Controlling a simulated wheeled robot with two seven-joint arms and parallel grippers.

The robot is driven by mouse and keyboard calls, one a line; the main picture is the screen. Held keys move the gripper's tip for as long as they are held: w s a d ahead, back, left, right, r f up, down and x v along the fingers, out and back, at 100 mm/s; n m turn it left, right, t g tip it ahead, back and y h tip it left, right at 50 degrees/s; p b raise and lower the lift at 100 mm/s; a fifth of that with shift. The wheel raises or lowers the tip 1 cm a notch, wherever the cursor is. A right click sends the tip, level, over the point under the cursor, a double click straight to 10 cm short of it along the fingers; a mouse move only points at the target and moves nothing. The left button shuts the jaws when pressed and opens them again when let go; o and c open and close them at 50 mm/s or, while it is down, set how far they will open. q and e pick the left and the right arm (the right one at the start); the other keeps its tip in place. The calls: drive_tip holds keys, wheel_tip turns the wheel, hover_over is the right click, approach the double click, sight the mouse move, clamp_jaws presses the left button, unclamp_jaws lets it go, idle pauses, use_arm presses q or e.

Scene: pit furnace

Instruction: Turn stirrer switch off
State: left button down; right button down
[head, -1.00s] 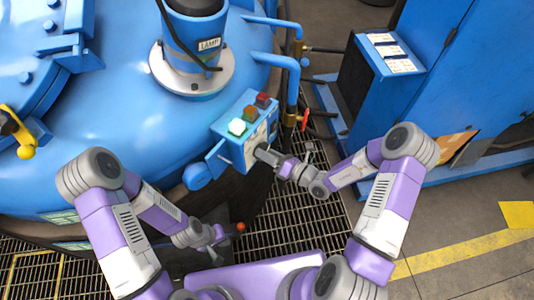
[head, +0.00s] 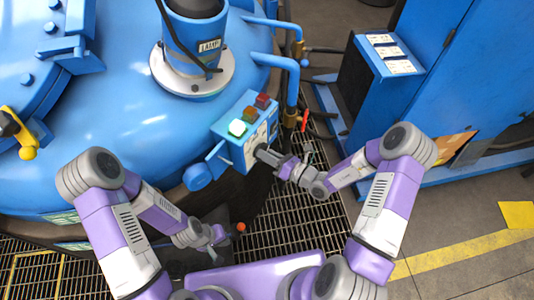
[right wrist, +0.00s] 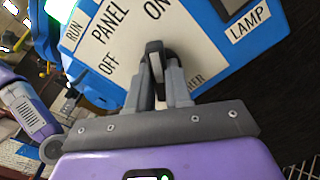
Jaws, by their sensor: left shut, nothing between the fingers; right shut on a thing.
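The blue control box (head: 228,150) stands at the edge of the big blue vessel in the head view. In the right wrist view its white front panel (right wrist: 122,40) carries ON and OFF marks. My right gripper (right wrist: 162,85) is shut on a dark switch handle (right wrist: 155,50) on this panel. The label beside the handle is partly hidden by a finger, so I cannot read its full name. In the head view the right gripper (head: 262,153) touches the panel front. My left gripper (head: 219,238) is shut and empty, low and left of the box, above the grating.
Lit green, brown and red buttons (head: 263,100) sit on top of the box. Blue pipes (head: 292,75) run behind the box. A blue cabinet (head: 470,90) stands at right.

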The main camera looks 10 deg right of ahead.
use_arm(q)
drive_tip(key=shift+f+b, duration=0.6)
drive_tip(key=shift+b, duration=0.05)
use_arm(e)
drive_tip(key=n, duration=1.5)
drive_tip(key=shift+s+a+n, duration=0.1)
drive_tip(key=shift+a+n, duration=0.05)
drive_tip(key=shift+n, duration=0.55)
drive_tip(key=c, duration=1)
unclamp_jaws()
drive_tip(key=shift+c, duration=0.2)
use_arm(q)
drive_tip(key=shift+r, duration=0.25)
use_arm(e)
drive_tip(key=v, duration=0.7)
drive_tip(key=shift+s, duration=0.2)
